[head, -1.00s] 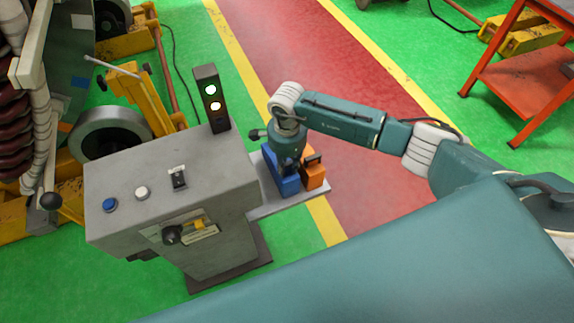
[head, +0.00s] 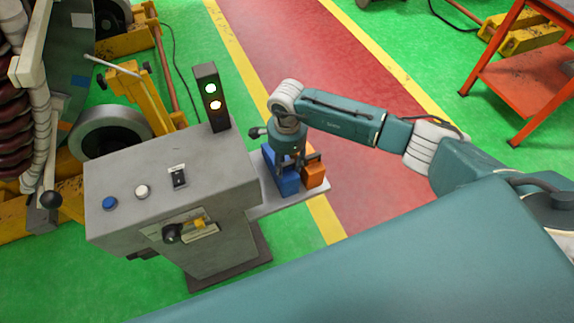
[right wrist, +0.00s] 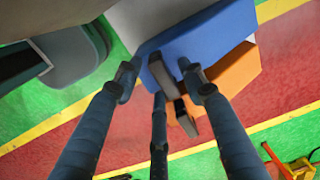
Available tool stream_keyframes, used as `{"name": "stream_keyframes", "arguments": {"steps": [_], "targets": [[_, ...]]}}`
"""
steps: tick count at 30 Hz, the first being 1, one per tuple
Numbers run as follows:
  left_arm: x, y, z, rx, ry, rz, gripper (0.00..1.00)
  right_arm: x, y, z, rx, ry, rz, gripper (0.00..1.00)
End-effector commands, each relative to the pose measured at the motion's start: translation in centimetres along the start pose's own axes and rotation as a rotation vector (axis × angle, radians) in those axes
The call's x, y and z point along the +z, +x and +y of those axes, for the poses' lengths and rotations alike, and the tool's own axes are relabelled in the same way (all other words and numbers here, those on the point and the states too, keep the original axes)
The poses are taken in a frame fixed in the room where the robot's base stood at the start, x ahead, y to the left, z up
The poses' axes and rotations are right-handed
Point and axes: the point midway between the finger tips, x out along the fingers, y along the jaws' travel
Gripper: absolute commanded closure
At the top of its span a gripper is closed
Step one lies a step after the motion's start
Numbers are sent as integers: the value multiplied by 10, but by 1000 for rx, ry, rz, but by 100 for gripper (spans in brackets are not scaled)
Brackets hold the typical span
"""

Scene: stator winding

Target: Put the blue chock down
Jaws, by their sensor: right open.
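The blue chock (head: 284,180) stands on the small grey shelf (head: 262,208) at the right side of the console. It also shows in the right wrist view (right wrist: 210,38), with a grey-brown handle on its side. My right gripper (head: 297,162) is just above the blue chock in the head view. In the right wrist view its fingers (right wrist: 158,80) are spread around the handle area, open; I cannot tell whether any finger touches the handle. My left gripper is not in view.
An orange chock (head: 314,176) stands close beside the blue one on the shelf. The grey console (head: 150,190) with buttons and a signal light (head: 208,98) is to the left. A red rack (head: 520,75) stands at the far right. The red walkway behind the shelf is clear.

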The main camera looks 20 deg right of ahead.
Motion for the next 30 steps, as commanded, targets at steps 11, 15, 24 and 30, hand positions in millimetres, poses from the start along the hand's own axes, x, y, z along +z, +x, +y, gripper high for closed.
{"name": "stream_keyframes", "arguments": {"steps": [11,15,24,30], "targets": [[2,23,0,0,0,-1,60,-1,-77,-2,-6,-1,1,59],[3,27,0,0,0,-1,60,0,-98,-1,-4,1,1,59],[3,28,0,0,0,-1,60,0,-112,0,-1,0,1,59],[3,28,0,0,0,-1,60,0,-112,0,-1,0,0,59]]}}
